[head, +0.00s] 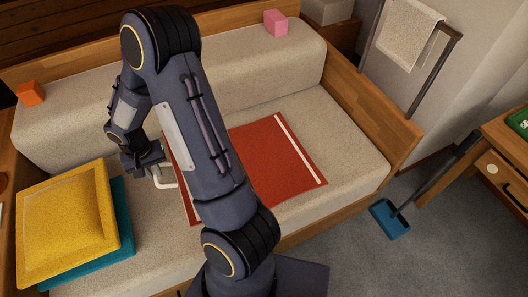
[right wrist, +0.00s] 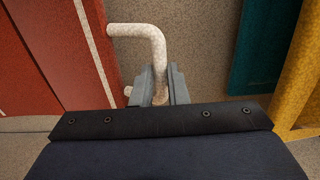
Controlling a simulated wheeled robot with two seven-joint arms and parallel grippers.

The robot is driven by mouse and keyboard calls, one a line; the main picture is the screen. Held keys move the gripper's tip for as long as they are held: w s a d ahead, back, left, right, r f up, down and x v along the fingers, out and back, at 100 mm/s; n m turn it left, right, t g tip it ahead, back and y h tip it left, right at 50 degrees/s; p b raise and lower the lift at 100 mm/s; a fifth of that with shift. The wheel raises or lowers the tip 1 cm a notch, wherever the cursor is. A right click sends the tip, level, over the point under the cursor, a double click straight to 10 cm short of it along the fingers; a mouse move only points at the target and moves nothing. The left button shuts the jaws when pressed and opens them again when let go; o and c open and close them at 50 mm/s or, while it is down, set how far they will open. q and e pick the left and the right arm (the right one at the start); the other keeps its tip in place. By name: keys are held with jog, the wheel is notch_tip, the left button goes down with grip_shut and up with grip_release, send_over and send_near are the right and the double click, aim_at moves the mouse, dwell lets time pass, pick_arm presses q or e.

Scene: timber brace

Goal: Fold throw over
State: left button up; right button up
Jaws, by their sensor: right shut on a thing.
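The red throw (head: 278,160) with pale stripes near its ends lies on the sofa seat. My arm hides its middle in the head view. The right wrist view shows the throw's near end (right wrist: 35,60) at the left. A white bent handle (right wrist: 152,42) stands at that end; it also shows in the head view (head: 165,184). My right gripper (right wrist: 160,85) is shut on the handle, beside the throw's left edge in the head view (head: 152,166). I cannot tell whether that edge is lifted. My left gripper is not in view.
A yellow cushion (head: 65,222) lies on a teal one (head: 122,205) at the seat's left. An orange cube (head: 30,92) and a pink cube (head: 276,22) sit on the sofa back. A wooden armrest (head: 375,115) bounds the right. Bare seat (head: 345,150) lies right of the throw.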

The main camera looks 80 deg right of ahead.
jog(key=shift+s+d+r+p, duration=5.85)
jog(key=shift+s+r, duration=1.3)
jog(key=shift+r, duration=0.75)
jog(key=s+d+f+b, duration=0.1)
jog(key=s+d+b, duration=0.5)
jog(key=s+d, duration=0.8)
jog(key=s, duration=0.4)
jog(key=shift+s+d+f, duration=0.15)
jog(key=shift+d, duration=0.05)
jog(key=o, duration=2)
